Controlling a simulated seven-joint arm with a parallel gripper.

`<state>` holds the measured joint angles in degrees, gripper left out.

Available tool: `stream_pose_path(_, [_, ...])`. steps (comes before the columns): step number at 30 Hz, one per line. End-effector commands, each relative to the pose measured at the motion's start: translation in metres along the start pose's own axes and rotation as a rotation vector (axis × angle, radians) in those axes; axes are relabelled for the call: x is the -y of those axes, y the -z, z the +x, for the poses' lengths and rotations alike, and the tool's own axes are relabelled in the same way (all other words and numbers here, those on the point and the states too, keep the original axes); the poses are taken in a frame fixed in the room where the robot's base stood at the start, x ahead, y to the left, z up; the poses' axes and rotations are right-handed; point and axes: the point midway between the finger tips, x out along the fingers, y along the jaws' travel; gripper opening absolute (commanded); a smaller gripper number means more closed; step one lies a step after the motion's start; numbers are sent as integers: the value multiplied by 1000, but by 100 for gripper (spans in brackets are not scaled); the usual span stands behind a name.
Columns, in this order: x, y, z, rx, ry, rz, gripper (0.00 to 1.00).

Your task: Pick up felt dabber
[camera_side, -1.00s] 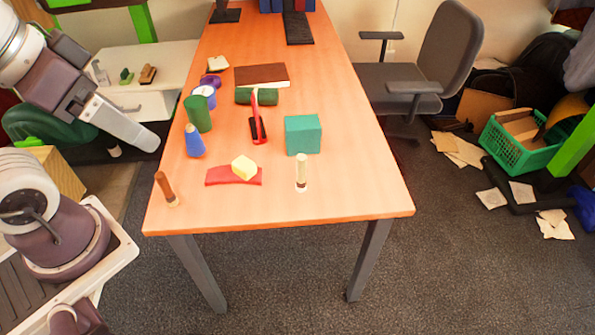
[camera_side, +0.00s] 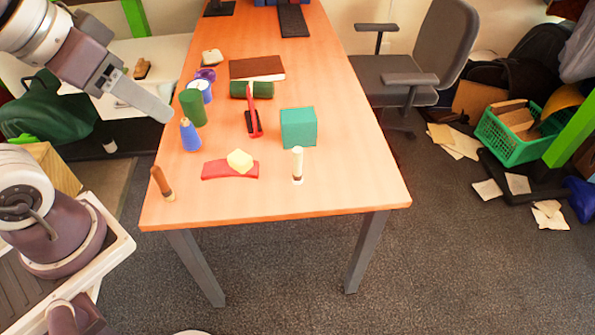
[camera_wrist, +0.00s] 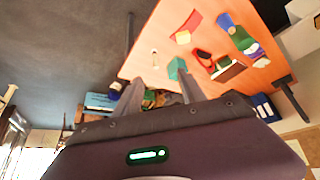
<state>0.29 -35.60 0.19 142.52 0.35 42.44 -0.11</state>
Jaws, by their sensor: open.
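Two slim upright pieces stand at the near part of the table. One is a cream cylinder (camera_side: 298,166) with a dark band near its pale foot. The other is a brown handle (camera_side: 161,182) with a dark lower end, leaning slightly at the near left corner. I cannot tell for sure which is the felt dabber. The cream cylinder also shows in the wrist view (camera_wrist: 155,59), beyond the fingertips. My gripper (camera_side: 167,116) is open and empty, raised near the table's left edge. In the wrist view its two fingers (camera_wrist: 160,76) are spread apart.
A yellow block (camera_side: 240,160) lies on a red curved piece (camera_side: 215,170) between the two slim pieces. The near right tabletop (camera_side: 360,180) is clear.

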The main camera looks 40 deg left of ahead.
Motion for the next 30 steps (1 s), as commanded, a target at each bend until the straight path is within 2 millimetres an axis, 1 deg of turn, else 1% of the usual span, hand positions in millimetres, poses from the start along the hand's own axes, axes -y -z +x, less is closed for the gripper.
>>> stream_pose_path(1, [0,23,21,-9,0,4,48])
stream_pose_path(2, [0,40,36,-30,1,7,48])
stream_pose_path(3, [0,64,59,-61,1,11,48])
stream_pose_path(5, [-1,95,97,-113,-1,18,48])
stream_pose_path(6, [-3,112,123,-147,-3,23,48])
stream_pose_path(8, [-6,132,164,-198,-7,33,48])
stream_pose_path(9, [-8,142,191,-233,-12,40,48])
stream_pose_path(11, [-12,149,232,-284,-20,50,48])
stream_pose_path(12, [-15,150,259,-318,-27,56,48])
stream_pose_path(13, [-17,148,278,-344,-33,61,48])
stream_pose_path(14, [-20,145,297,-370,-40,65,48])
stream_pose_path(15, [-23,137,321,-404,-50,70,48])
stream_pose_path(17, [-28,120,353,-454,-67,77,48])
stream_pose_path(18, [-31,107,369,-487,-78,80,48])
stream_pose_path(19, [-33,98,379,-510,-86,81,48])
stream_pose_path(21, [-36,77,395,-555,-101,82,48])
stream_pose_path(24, [-39,52,406,-601,-119,80,48])
stream_pose_path(27, [-40,40,410,-630,-129,79,48])
stream_pose_path(30, [-41,40,414,-642,-133,78,48])
